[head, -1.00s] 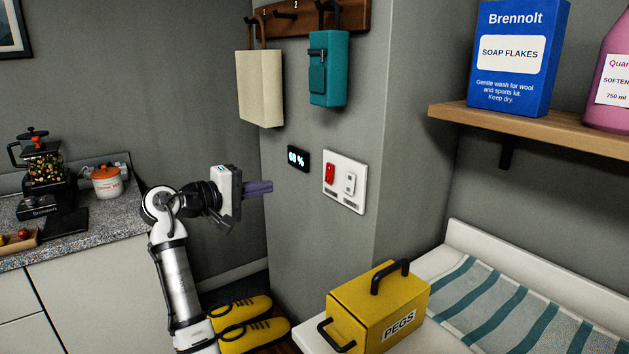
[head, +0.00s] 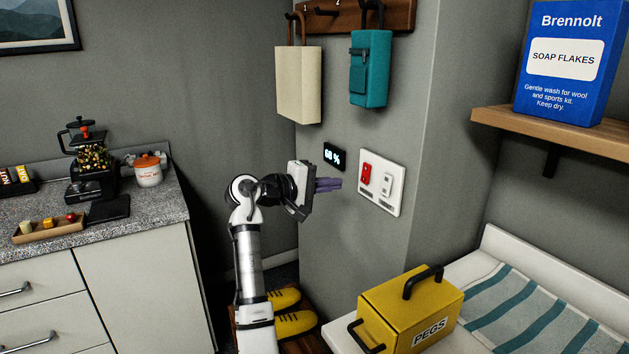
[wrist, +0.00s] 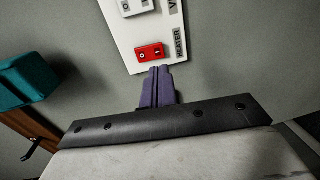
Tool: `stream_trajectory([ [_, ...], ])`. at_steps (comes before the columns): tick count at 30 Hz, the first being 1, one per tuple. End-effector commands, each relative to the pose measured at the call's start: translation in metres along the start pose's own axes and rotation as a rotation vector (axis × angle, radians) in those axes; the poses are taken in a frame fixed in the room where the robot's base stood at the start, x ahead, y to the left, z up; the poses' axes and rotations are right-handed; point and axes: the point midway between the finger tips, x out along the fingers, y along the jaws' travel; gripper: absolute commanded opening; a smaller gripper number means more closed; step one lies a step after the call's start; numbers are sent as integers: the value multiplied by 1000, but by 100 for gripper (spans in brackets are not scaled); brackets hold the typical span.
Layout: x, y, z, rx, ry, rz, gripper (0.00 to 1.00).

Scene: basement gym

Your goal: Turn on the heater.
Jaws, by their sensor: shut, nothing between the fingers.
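A white switch plate (head: 393,203) is on the grey wall, with a red rocker switch (head: 366,174) on the left and a white one (head: 386,184) on the right. In the wrist view the red switch (wrist: 150,52) sits beside a "HEATER" label (wrist: 180,45). Which side of the red rocker is pressed in is unclear. My gripper (head: 340,184) is shut and empty, its purple fingers pointing at the plate from the left. In the wrist view the fingertips (wrist: 161,70) appear just below the red switch; I cannot tell whether they touch the plate.
A small display reading "68 %" (head: 335,156) is above my fingers. A cream bag (head: 299,85) and a teal bag (head: 370,70) hang above. A yellow "PEGS" box (head: 410,308) stands below right. A counter (head: 150,215) is at the left.

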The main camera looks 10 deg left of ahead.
Motion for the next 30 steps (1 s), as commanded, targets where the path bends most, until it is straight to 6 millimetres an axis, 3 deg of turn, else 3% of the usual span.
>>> stream_trajectory([
  [3, 25, 3, 1, -1, -3, -1, 0],
  [10, 57, 2, 0, 1, -2, -1, 0],
  [30, 71, -1, 0, 2, 0, 50, 0],
])
